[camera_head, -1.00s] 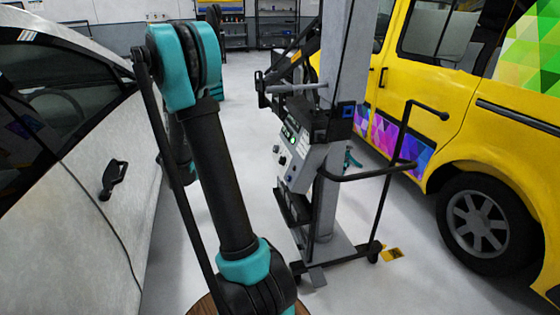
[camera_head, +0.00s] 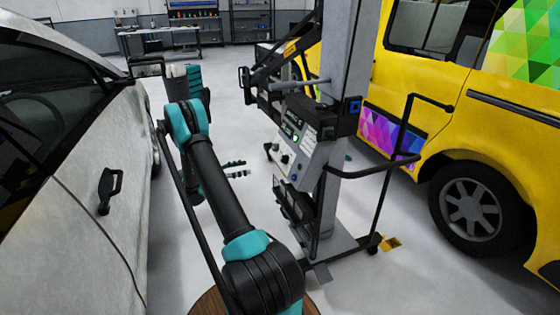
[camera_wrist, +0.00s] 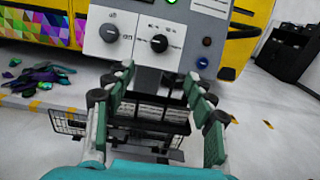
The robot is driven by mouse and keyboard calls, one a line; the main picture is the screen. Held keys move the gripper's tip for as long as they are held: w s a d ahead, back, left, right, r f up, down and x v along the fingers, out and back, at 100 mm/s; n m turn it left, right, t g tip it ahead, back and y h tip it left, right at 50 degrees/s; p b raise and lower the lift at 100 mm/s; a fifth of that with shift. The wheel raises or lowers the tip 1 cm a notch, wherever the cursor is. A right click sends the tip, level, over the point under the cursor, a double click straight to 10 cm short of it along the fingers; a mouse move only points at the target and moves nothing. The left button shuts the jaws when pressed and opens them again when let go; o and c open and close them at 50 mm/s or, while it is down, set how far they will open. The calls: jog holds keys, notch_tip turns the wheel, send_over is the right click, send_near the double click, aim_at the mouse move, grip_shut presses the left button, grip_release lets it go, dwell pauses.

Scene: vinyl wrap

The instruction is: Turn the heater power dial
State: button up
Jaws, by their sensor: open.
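The heater's grey control panel (camera_wrist: 140,25) fills the top of the wrist view. It carries a large black dial (camera_wrist: 109,33) on the left and a smaller black dial (camera_wrist: 159,44) with a white pointer on the right. I cannot read which one is marked power. The panel also shows in the head view (camera_head: 306,146), on the stand's left side. My gripper (camera_wrist: 158,76) is open and empty, its fingers spread below the dials and not touching them. In the head view my gripper (camera_head: 238,169) is left of the panel.
The heater stand's column (camera_head: 345,60) and bent black handle (camera_head: 408,130) stand right of the panel. A wire basket (camera_wrist: 140,125) hangs below it. A yellow van (camera_head: 440,100) is on the right, a white car (camera_head: 80,180) on the left.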

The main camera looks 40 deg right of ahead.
aim_at(282, 159)
jog(key=x, duration=1.7)
jog(key=shift+w+d, duration=0.1)
jog(key=shift+d, duration=0.05)
jog(key=c, duration=1.1)
jog(key=shift+c, duration=0.2)
jog(key=shift+m, duration=0.4)
jog(key=m+g, duration=0.1)
jog(key=m, duration=0.2)
jog(key=m+g+y, duration=0.1)
jog(key=m+g, duration=0.1)
jog(key=m, duration=0.2)
jog(key=shift+w+r+y, duration=0.1)
jog(key=shift+w+y, duration=0.1)
jog(key=shift+y, duration=0.1)
jog(key=m+y, duration=0.1)
jog(key=m, duration=0.2)
jog(key=m+g+y, duration=0.1)
jog(key=m, duration=0.2)
jog(key=shift+w+d+r+m, duration=0.1)
jog(key=shift+m, duration=0.2)
